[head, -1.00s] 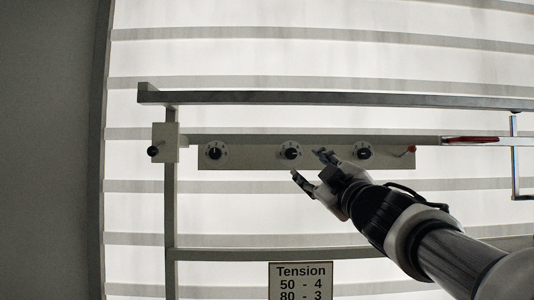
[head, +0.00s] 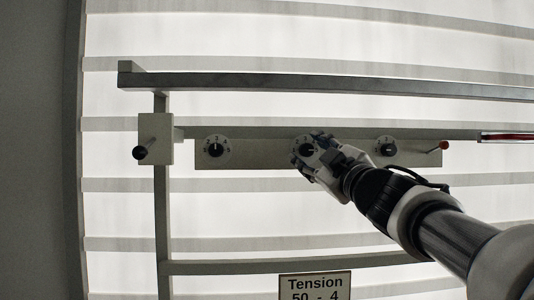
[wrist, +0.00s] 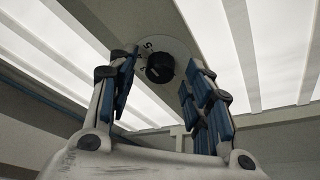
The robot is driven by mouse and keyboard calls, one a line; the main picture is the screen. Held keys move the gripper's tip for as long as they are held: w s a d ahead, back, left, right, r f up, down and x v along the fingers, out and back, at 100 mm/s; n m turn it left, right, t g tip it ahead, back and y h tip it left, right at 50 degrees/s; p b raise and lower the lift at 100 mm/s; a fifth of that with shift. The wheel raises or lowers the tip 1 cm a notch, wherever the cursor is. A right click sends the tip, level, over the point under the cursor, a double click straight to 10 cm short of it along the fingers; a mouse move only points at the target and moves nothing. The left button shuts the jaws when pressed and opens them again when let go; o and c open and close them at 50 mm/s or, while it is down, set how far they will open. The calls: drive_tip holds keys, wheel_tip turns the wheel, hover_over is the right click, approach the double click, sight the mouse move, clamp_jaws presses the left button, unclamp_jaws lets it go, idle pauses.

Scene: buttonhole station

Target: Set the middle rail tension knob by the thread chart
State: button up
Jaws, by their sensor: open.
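The middle tension knob (head: 306,149) is black on a pale numbered dial, on the grey rail (head: 262,154). It also shows in the wrist view (wrist: 160,68), beyond and between my fingertips. My gripper (head: 311,151) is open, with its fingers around or just in front of the knob; I cannot tell if they touch it. The fingers partly cover the dial's right side, so its setting is unclear. The thread chart (head: 315,285) hangs below, headed "Tension", with "50 - 4" partly cut off by the picture edge.
A left knob (head: 215,150) and a right knob (head: 387,149) sit on the same rail. A lever with a red tip (head: 443,146) is at the rail's right end. A black-knobbed lever (head: 139,152) is on the block at left. A dark bar (head: 300,85) runs above.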

drive_tip(key=shift+c, duration=0.3)
drive_tip(key=c, duration=1)
drive_tip(key=shift+n+p, duration=0.3)
drive_tip(key=shift+p, duration=0.05)
drive_tip(key=n+p, duration=0.2)
drive_tip(key=n+g+y+p, duration=0.1)
drive_tip(key=p, duration=0.1)
drive_tip(key=shift+d+r+n, duration=0.15)
drive_tip(key=shift+r+n, duration=0.2)
drive_tip(key=shift+n, duration=0.05)
drive_tip(key=n+g+p, duration=0.1)
drive_tip(key=n+p, duration=0.2)
drive_tip(key=shift+g, duration=0.3)
drive_tip(key=shift+n+g+p, duration=0.4)
drive_tip(key=shift+n+p, duration=0.7)
drive_tip(key=shift+n, duration=0.1)
